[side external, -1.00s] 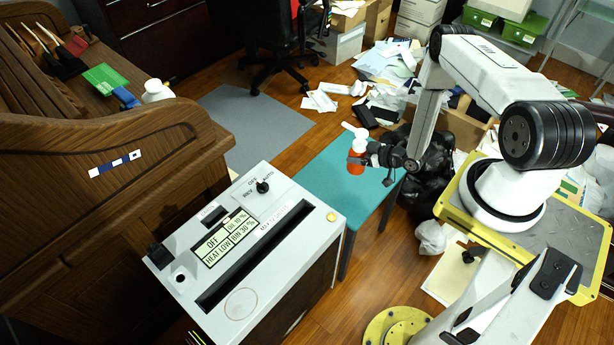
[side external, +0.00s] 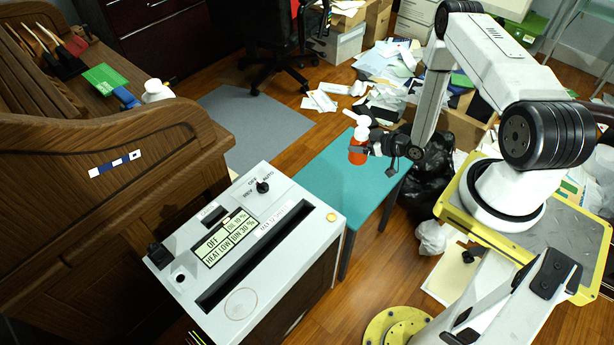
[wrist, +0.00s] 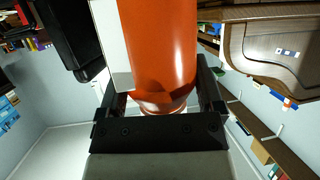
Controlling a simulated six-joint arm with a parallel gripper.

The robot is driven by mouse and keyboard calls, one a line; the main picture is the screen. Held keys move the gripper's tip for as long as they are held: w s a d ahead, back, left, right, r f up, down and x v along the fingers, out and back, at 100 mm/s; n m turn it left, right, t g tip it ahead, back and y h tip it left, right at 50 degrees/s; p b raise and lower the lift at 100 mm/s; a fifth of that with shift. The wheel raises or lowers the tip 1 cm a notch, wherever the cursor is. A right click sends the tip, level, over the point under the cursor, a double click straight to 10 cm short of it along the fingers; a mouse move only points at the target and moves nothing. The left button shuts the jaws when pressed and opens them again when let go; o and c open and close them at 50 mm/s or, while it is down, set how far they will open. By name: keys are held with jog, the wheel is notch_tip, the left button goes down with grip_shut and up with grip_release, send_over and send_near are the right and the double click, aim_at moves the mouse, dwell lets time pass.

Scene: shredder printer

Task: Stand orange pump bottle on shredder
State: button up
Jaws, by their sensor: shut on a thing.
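The orange pump bottle (side external: 357,152) with a white pump top is upright above the teal table in the side external view. My gripper (side external: 362,148) is shut on it and holds it from the right. In the wrist view the orange bottle (wrist: 160,50) fills the middle between the two fingers of my gripper (wrist: 160,110). The shredder (side external: 290,293) is the grey-white cabinet at front centre, left of and nearer than the bottle. Its top carries a dark feed slot, a label panel, a knob and a faint round outline near the front corner.
A teal table (side external: 330,185) stands behind the shredder, clear on top. A brown wooden desk (side external: 110,170) rises at the left of the shredder. Black bags (side external: 428,175) and scattered papers lie on the floor behind my arm. The shredder's top is free of loose objects.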

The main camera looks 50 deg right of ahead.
aim_at(363, 120)
notch_tip(363, 120, up, 11)
jog(key=shift+f, duration=0.15)
jog(key=shift+w+a+r, duration=0.1)
jog(key=shift+a+r, duration=0.1)
jog(key=shift+r, duration=0.1)
jog(key=w+a, duration=0.3)
jog(key=a, duration=0.8)
jog(key=w+a, duration=0.3)
jog(key=a, duration=0.8)
jog(key=s+a+f, duration=0.2)
jog(key=s+a, duration=0.3)
jog(key=a, duration=0.4)
jog(key=s+a+f+n+y, duration=0.1)
jog(key=s+a+f, duration=0.2)
jog(key=a, duration=0.6)
jog(key=shift+s+a, duration=0.3)
jog(key=shift+s, duration=1.1)
jog(key=shift+f, duration=0.25)
jog(key=shift+f, duration=3.7)
